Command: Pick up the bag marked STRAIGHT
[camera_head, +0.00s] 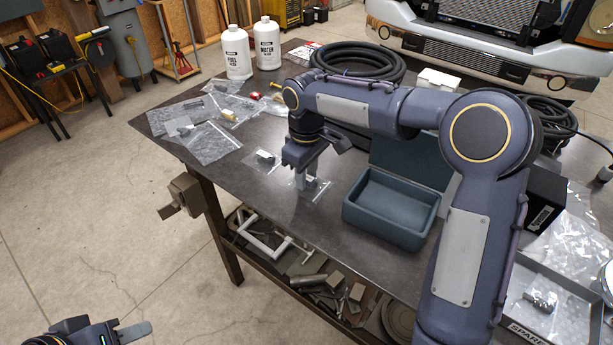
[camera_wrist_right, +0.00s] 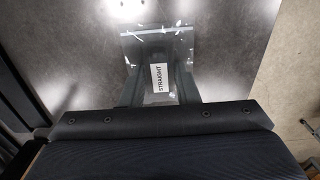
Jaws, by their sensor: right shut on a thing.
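The bag marked STRAIGHT (camera_wrist_right: 181,45) is a clear plastic bag with a white label, seen in the right wrist view between my right gripper's fingers (camera_wrist_right: 158,85). My right gripper (camera_head: 306,182) points down and is shut on the bag, at about table height. I cannot tell whether the bag is clear of the table. My left gripper (camera_head: 134,331) is at the bottom left, away from the table, only partly in view, so its opening is unclear.
Several other clear bags (camera_head: 212,142) lie on the table to the left. A blue-grey open box (camera_head: 392,208) stands just right of the right gripper. Two white bottles (camera_head: 236,52) and coiled black hose (camera_head: 358,60) are behind. A vise (camera_head: 183,196) juts from the left edge.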

